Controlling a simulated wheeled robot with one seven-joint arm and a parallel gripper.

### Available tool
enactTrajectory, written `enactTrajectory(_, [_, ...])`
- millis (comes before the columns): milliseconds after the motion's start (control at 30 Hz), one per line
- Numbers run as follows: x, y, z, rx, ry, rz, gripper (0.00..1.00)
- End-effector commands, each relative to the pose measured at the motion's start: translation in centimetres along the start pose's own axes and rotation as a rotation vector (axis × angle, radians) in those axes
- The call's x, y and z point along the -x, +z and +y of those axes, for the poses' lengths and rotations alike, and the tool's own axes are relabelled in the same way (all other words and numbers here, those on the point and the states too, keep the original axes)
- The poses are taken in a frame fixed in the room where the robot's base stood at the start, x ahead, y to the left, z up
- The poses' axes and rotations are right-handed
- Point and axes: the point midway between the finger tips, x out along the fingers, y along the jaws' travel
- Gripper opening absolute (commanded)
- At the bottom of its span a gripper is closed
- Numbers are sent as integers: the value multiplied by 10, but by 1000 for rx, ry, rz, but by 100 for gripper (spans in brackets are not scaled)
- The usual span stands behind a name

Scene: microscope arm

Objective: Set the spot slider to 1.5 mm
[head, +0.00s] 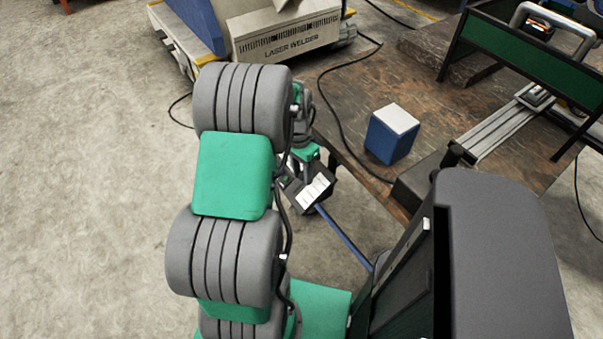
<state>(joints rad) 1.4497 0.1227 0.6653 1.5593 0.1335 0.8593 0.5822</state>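I cannot make out a spot slider or a scale in the head view. A small dark unit with a white, marked panel (314,191) sits tilted near the table's left edge, at the end of a blue bar (343,235). Its markings are too small to read. The end of my arm, with my gripper (306,172), is beside or above this panel, partly hidden behind my arm links. I cannot tell if it touches the panel. The fingers do not show clearly, so I cannot see whether they are open or shut.
A brown worn table (400,85) carries a blue box with a white top (392,134) and a metal rail (505,125). A laser welder (285,40) stands at the back. A black cable (330,100) runs along the table's left side. The concrete floor (90,180) at left is clear.

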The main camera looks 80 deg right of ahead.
Motion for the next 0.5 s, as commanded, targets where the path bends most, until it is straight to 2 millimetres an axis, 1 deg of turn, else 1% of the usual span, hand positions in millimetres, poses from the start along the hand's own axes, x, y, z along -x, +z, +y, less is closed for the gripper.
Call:
enactTrajectory(33, [0, 0, 0, 0, 0, 0, 40])
enactTrajectory(100, [0, 0, 0, 0, 1, -1, 45])
enactTrajectory(367, [1, 0, 0, -1, 1, -1, 46])
enactTrajectory(467, [12, -1, 0, -1, -1, 2, 46])
enactTrajectory(500, [19, -1, 0, -1, -1, 2, 46])
